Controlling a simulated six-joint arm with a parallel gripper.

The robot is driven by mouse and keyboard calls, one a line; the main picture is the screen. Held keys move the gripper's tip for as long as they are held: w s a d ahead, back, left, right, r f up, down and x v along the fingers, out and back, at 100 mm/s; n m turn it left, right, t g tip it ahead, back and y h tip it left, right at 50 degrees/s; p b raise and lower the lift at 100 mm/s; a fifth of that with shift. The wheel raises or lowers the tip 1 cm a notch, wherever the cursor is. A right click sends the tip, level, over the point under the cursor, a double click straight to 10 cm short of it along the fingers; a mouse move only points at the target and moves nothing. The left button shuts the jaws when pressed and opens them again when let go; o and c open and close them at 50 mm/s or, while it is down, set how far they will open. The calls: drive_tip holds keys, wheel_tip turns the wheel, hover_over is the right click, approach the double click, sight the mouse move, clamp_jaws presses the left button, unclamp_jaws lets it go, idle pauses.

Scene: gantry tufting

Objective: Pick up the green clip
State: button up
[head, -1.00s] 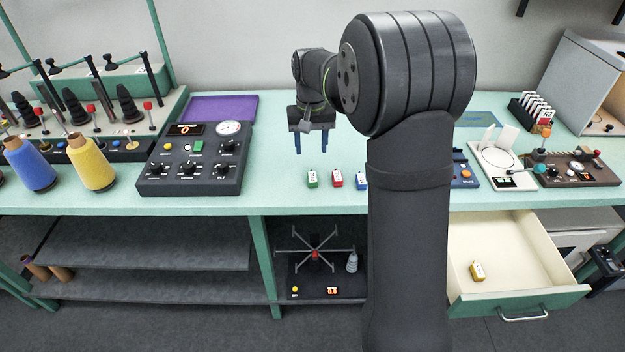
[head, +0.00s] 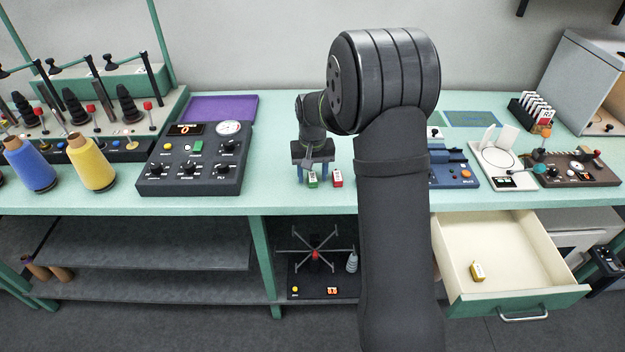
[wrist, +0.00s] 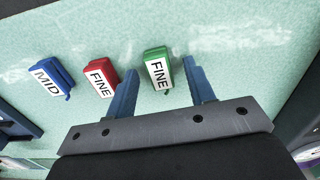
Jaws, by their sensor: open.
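The green clip (head: 312,180) lies on the pale green table near its front edge. My gripper (head: 315,175) is open and low over the table, just behind the clip. Nothing is held. I cannot tell the exact height gap.
A red clip (head: 337,178) stands just right of the green one, also labelled FINE (wrist: 97,77). A blue clip (wrist: 52,77) reading MID is farther along. A black control panel (head: 190,180) sits left.

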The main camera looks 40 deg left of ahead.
drive_tip(key=c, duration=1.1)
drive_tip(key=shift+o, duration=0.2)
drive_tip(key=shift+r, duration=0.1)
